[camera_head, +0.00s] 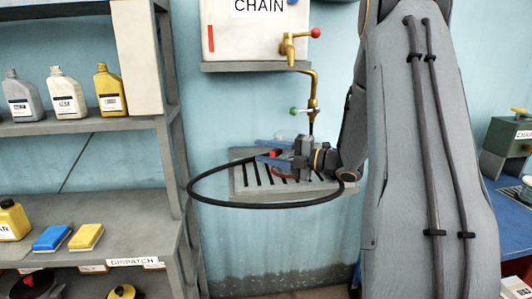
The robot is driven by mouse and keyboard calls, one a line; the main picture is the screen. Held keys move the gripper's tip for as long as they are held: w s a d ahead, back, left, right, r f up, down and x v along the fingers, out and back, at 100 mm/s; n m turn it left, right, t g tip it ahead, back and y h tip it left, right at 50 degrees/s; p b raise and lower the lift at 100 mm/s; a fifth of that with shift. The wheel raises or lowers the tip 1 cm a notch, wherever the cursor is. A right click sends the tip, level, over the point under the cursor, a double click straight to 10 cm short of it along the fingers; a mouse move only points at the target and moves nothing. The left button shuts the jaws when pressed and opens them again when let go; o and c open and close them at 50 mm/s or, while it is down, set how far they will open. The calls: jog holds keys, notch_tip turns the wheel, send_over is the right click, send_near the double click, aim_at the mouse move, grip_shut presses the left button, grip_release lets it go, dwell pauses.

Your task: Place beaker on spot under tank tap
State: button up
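The white tank labelled CHAIN (255,40) is at top centre. Its brass tap (289,46) has a red knob, and a brass pipe (313,90) with a green-knobbed valve hangs below. Under it is a slotted grey drip tray (240,182). A red ring-like mark (283,173) shows on the tray, partly hidden by my gripper. My gripper (268,150) reaches in from the right, pointing left just above the tray, below and left of the pipe. Bluish finger-like parts and a small red part show at its end. I cannot make out a beaker there; finger spacing is unclear.
A black cable loop curves around my gripper, in front of the tray. A grey shelf (140,124) on the left holds bottles (66,92) and sponges (87,236). A blue bench (508,209) with a green box (506,150) stands at right.

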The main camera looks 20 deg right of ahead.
jog(key=b+v, duration=0.4)
jog(key=v, duration=0.8)
jog(key=shift+r, duration=0.15)
